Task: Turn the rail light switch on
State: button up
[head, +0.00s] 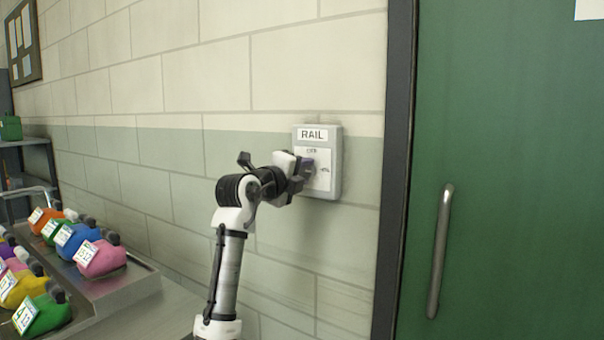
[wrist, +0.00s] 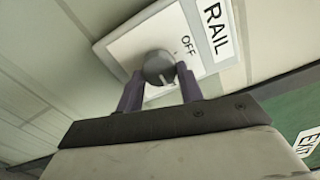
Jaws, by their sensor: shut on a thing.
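The rail light switch is a grey box (head: 334,165) with a white face and a RAIL label, fixed on the wall left of the green door. In the head view the gripper hides the knob.
The green door (head: 510,170) with a metal handle (head: 440,250) and dark frame stands at the right. Several coloured, tagged bags lie on a metal tray counter (head: 140,285) at lower left. The wall around the box is clear.

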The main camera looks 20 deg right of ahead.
jog(key=shift+d+f, duration=0.1)
jog(key=shift+f, duration=0.1)
jog(key=o, duration=1)
jog(key=shift+r, duration=0.15)
jog(key=b+v, duration=0.3)
jog(key=v, duration=1.1)
